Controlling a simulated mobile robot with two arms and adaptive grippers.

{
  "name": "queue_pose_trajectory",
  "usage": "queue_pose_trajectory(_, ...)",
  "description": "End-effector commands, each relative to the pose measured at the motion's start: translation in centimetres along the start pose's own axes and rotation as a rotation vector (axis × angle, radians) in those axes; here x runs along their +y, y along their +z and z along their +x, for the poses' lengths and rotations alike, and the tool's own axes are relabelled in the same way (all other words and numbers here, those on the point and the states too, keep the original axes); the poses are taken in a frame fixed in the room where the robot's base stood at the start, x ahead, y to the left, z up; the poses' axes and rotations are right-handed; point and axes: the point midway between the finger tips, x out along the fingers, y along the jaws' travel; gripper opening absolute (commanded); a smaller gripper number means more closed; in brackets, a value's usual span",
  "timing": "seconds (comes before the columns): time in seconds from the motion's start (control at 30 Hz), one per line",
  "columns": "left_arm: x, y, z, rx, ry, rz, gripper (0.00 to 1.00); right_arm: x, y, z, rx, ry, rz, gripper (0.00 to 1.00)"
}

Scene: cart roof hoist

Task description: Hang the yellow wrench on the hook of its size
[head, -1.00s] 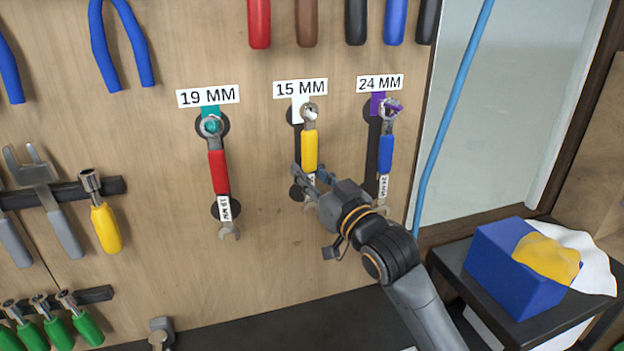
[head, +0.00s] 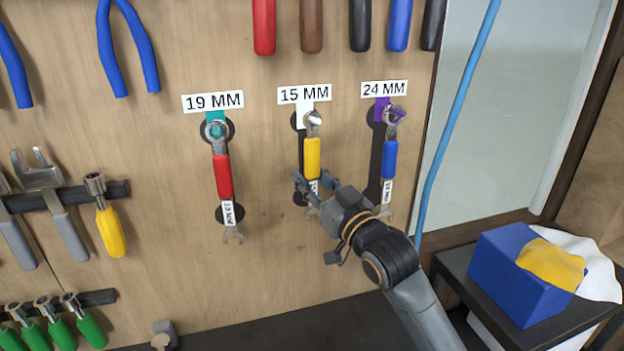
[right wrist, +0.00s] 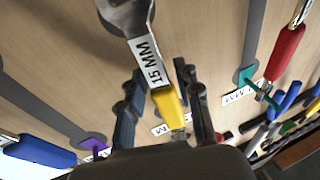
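The yellow wrench (head: 312,157) hangs upright on the board below the 15 MM sign (head: 304,94), its ring end at the hook there. Its handle tag reads 15 MM in the right wrist view (right wrist: 153,62). My right gripper (head: 316,184) is at the wrench's lower part. In the right wrist view its two fingers (right wrist: 162,100) stand apart on either side of the wrench, with gaps visible. The gripper hides part of the wrench's lower end in the head view. My left gripper is not in view.
A red wrench (head: 222,176) hangs under the 19 MM sign (head: 213,102), a blue wrench (head: 389,158) under the 24 MM sign (head: 384,89), close right of my gripper. Plier handles hang above. A blue box (head: 515,275) with cloths stands on a side table at right.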

Motion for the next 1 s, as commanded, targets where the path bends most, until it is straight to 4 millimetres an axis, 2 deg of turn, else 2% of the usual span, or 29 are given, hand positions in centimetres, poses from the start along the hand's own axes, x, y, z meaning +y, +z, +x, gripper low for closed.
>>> queue_pose_trajectory(0.33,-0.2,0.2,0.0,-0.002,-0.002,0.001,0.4,0.0,0.1,0.0,-0.002,0.0,0.0,0.51)
queue_pose_trajectory(0.47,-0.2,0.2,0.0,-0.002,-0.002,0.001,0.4,0.0,0.1,-0.8,-0.002,0.001,0.0,0.51)
queue_pose_trajectory(0.57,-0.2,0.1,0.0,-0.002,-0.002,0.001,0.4,0.1,0.2,-2.4,-0.002,0.001,-0.001,0.51)
queue_pose_trajectory(0.8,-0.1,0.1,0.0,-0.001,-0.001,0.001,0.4,0.1,0.2,-7.6,-0.003,0.001,-0.001,0.51)
queue_pose_trajectory(1.0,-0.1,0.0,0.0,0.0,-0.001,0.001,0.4,0.0,0.1,-10.8,-0.002,0.001,0.0,0.51)
